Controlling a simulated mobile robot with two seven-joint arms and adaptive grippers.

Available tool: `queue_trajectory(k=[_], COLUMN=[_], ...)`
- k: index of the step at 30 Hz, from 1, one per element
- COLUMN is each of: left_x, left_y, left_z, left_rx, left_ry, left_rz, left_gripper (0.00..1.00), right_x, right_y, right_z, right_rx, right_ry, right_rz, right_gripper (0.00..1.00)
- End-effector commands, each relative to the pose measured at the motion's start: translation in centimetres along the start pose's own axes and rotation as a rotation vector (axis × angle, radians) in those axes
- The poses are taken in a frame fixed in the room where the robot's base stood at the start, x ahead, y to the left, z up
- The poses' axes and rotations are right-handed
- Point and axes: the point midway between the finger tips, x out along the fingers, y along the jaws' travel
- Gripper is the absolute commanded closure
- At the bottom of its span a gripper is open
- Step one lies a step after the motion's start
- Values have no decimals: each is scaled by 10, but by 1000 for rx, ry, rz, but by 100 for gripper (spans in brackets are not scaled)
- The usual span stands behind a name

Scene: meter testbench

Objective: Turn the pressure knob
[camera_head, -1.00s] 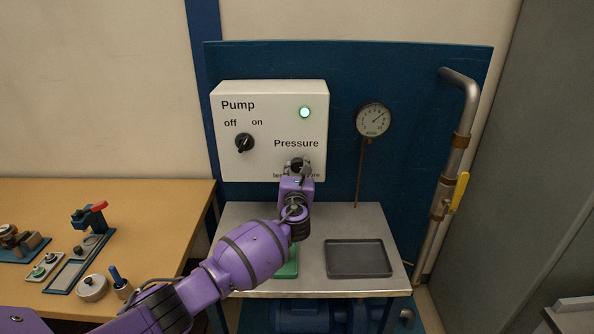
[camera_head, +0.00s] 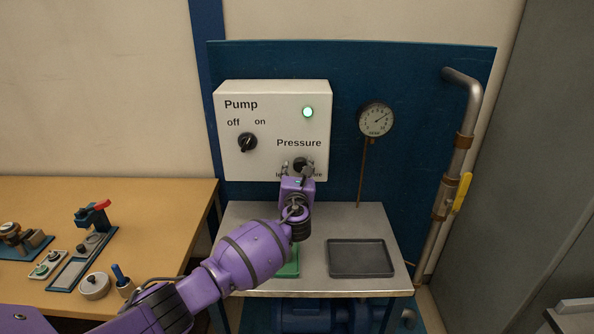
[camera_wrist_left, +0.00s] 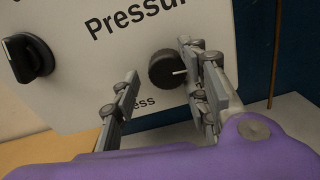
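The pressure knob (camera_wrist_left: 168,70) is round and black with a white pointer line. It sits on the white pump box (camera_head: 231,165), under the word "Pressure". In the head view the knob (camera_head: 301,164) is partly hidden by my left gripper (camera_head: 298,170). In the left wrist view my left gripper (camera_wrist_left: 160,92) is open, with one finger left of the knob and the other close by its right side. I cannot tell whether the right finger touches it. My right gripper is not in view.
A black off/on pump knob (camera_head: 247,142) and a lit green lamp (camera_head: 308,112) are on the box. A gauge (camera_head: 375,119) and a pipe with a yellow handle (camera_head: 461,192) stand to the right. A dark tray (camera_head: 361,258) lies on the metal table (camera_head: 330,220).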

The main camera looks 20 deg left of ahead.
Motion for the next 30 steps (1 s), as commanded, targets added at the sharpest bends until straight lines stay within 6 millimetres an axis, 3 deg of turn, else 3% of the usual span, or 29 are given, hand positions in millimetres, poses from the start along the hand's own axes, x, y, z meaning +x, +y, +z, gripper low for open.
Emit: queue_trajectory(k=[8,21,30], left_x=[-12,-98,-121], left_y=[0,0,0], left_z=[1,-1,0], left_rx=[-1,0,1], left_ry=[-2,1,0], left_rz=[-1,-2,1], left_gripper=[60,60,60], right_x=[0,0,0], right_y=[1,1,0], right_z=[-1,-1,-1], right_rx=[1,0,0], right_ry=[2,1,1], right_rz=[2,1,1], right_gripper=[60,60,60])
